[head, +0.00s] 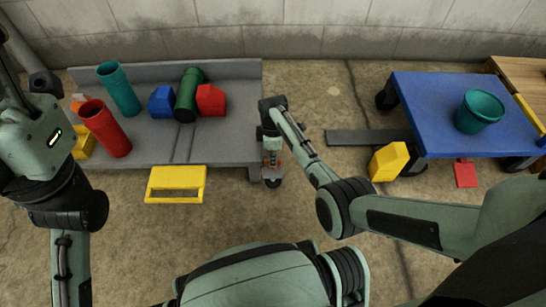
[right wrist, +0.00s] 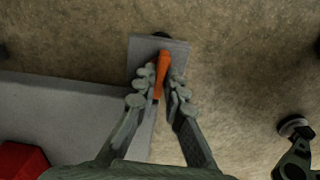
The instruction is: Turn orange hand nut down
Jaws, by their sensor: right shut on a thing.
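The orange hand nut (right wrist: 161,74) shows in the right wrist view as a narrow orange bar over a grey plate (right wrist: 146,50). My right gripper (right wrist: 161,90) is shut on it, with one finger on each side. In the head view my right gripper (head: 272,160) is at the right end of the grey bench, pointing down.
The grey bench (head: 225,145) holds teal (head: 119,90), red (head: 105,128) and green (head: 188,95) tubes, a blue block (head: 162,101) and a red block (head: 211,100). A yellow frame (head: 175,184) is at its front. A blue cart (head: 430,105) with a teal bucket (head: 479,111) stands right.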

